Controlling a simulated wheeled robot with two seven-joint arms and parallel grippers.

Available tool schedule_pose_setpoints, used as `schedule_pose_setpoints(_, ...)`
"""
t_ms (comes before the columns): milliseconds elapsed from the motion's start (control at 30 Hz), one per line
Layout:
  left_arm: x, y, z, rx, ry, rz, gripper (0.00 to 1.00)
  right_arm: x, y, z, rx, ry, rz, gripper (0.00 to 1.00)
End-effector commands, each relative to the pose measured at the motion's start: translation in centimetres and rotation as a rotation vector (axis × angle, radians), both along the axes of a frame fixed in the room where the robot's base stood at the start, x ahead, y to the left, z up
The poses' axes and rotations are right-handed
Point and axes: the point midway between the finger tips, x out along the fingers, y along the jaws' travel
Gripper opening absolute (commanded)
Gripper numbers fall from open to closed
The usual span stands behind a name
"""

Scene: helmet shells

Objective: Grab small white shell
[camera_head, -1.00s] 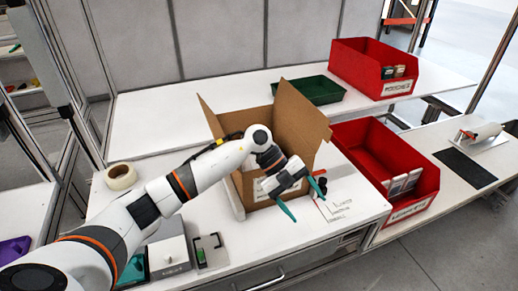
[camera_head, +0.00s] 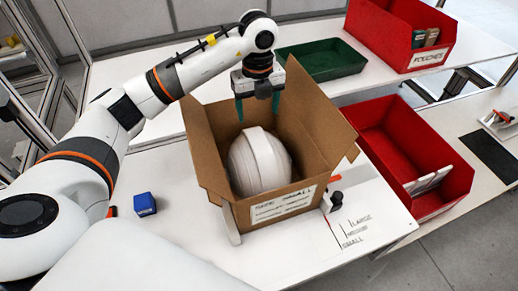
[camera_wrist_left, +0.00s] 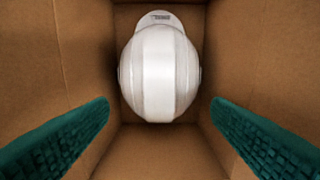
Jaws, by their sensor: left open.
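A white helmet shell (camera_head: 259,163) with a raised central band lies inside an open cardboard box (camera_head: 300,133) on the white table. It also shows in the left wrist view (camera_wrist_left: 160,72), between the box walls, with a small label on its brim. My left gripper (camera_head: 257,105) hangs over the far part of the box opening, pointing down. Its teal fingers are spread apart and empty, and the shell is below them without contact. My right gripper is not in view.
A red bin (camera_head: 380,131) with white items stands right of the box. A green tray (camera_head: 321,52) and another red bin (camera_head: 378,27) stand behind. A small blue block (camera_head: 145,204) lies left of the box. Size lines with lettering mark the table at right.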

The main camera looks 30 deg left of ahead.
Motion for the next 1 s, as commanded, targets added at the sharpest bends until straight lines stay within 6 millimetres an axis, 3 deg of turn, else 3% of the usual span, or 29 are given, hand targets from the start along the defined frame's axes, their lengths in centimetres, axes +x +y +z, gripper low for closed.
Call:
schedule_pose_setpoints(100, -0.1, 0.0, -2.1, 0.000, 0.008, 0.000, 0.73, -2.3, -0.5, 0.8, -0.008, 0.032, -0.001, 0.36)
schedule_pose_setpoints(233, -0.1, 0.0, -4.1, 0.000, 0.006, 0.001, 0.73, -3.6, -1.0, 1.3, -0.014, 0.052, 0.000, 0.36)
schedule_pose_setpoints(433, 0.0, 0.0, -5.6, -0.002, 0.003, -0.001, 0.73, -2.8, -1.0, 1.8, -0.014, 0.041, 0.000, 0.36)
schedule_pose_setpoints(633, 0.2, 0.0, -8.3, -0.002, 0.007, -0.001, 0.73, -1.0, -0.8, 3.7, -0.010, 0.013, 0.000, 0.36)
schedule_pose_setpoints(800, 0.3, 0.0, -10.3, -0.003, 0.003, -0.001, 0.73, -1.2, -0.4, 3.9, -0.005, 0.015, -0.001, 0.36)
schedule_pose_setpoints(1000, 0.3, 0.0, -10.6, -0.002, 0.002, -0.002, 0.73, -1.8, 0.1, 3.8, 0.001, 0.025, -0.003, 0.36)
